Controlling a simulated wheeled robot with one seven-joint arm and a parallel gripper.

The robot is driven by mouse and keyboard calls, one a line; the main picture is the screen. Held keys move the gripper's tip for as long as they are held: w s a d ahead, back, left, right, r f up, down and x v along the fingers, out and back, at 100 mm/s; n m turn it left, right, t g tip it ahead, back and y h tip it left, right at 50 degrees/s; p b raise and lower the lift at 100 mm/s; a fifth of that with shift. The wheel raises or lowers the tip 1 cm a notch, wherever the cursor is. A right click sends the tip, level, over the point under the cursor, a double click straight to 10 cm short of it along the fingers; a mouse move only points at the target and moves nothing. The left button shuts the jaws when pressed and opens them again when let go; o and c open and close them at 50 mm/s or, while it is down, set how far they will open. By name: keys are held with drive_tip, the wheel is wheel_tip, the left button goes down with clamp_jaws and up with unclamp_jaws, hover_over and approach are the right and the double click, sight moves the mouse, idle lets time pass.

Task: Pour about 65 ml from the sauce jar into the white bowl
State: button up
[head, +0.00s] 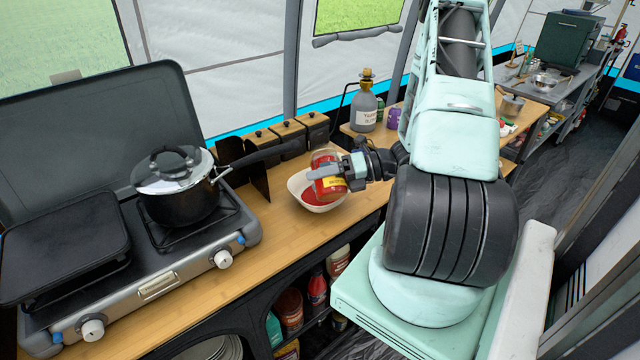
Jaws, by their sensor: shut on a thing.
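The sauce jar (326,187) is red with a yellow patch on its label. My gripper (325,172) is shut on the jar from the right and holds it just above the white bowl. The jar looks tilted, but its mouth is hard to make out. The white bowl (294,184) stands on the wooden counter near its front edge. Red sauce (316,197) shows inside the bowl. The jar and gripper hide part of the bowl's right side. I cannot tell whether sauce is flowing now.
A camp stove (160,283) with a lidded black pot (182,190) stands to the left; the pot's handle reaches toward the canisters (290,132) behind the bowl. A labelled bottle (364,108) stands farther back. Bare counter (225,285) lies in front of the stove's right end.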

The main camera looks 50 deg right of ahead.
drive_tip(key=shift+w+d+r+n+t, duration=0.2)
drive_tip(key=shift+r+n+t, duration=0.25)
drive_tip(key=shift+n, duration=0.35)
drive_tip(key=shift+n+t+b, duration=0.25)
drive_tip(key=shift+n+b, duration=0.65)
drive_tip(key=shift+b, duration=0.1)
drive_tip(key=shift+s+a+n+h, duration=0.2)
drive_tip(key=shift+n+h, duration=0.1)
drive_tip(key=shift+n, duration=0.1)
drive_tip(key=shift+r, duration=0.2)
drive_tip(key=shift+s+a+f+n+t+b, duration=0.25)
drive_tip(key=shift+s+a+n+t+b, duration=0.2)
drive_tip(key=shift+n+b, duration=0.3)
drive_tip(key=shift+s+a+n+b, duration=0.2)
drive_tip(key=shift+a+n+b, duration=0.05)
drive_tip(key=shift+n+b, duration=0.3)
drive_tip(key=shift+s+a+r+n+t, duration=0.1)
drive_tip(key=shift+n+t, duration=0.15)
drive_tip(key=shift+n, duration=0.05)
